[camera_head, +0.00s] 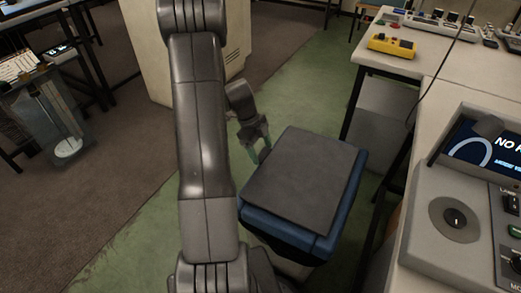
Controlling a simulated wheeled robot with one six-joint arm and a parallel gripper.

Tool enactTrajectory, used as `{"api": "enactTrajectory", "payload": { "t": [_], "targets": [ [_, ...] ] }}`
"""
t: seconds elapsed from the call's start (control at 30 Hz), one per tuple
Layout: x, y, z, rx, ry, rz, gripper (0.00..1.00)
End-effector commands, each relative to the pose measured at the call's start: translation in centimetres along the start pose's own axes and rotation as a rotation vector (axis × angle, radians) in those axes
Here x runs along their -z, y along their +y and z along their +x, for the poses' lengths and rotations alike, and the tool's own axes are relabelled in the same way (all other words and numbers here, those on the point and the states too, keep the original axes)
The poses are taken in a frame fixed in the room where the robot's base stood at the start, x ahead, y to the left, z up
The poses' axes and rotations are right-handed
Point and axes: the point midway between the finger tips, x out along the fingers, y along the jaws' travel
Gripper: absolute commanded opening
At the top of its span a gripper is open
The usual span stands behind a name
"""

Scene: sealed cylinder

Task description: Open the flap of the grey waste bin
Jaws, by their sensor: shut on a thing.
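The waste bin shows as a box with a blue rim (290,231) and a dark grey flat flap (303,183) on top, right of my arm. The flap looks roughly level, lying over the bin's top. My gripper (259,153) is at the flap's far left edge, shut on that edge. The fingertips are small and partly hidden, so the exact grip is hard to see. My arm covers the floor left of the bin, and the bin's lower body is mostly hidden below its rim.
A desk with a yellow device (391,45) stands at the back right. A grey control console (455,220) is close on the right. A beige cabinet (142,45) stands behind my arm. Green floor (150,225) lies clear left of the bin.

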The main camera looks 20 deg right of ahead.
Motion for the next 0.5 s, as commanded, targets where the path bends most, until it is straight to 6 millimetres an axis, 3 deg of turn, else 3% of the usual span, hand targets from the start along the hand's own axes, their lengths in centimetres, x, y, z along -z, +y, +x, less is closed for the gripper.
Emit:
{"api": "enactTrajectory", "payload": {
  "t": [0.27, 0.5],
  "targets": [
    [2.9, -0.1, -5.1, 0.004, -0.169, 0.007, 0.32],
    [7.5, -0.1, -10.2, 0.004, -0.388, 0.011, 0.32]
  ]
}}
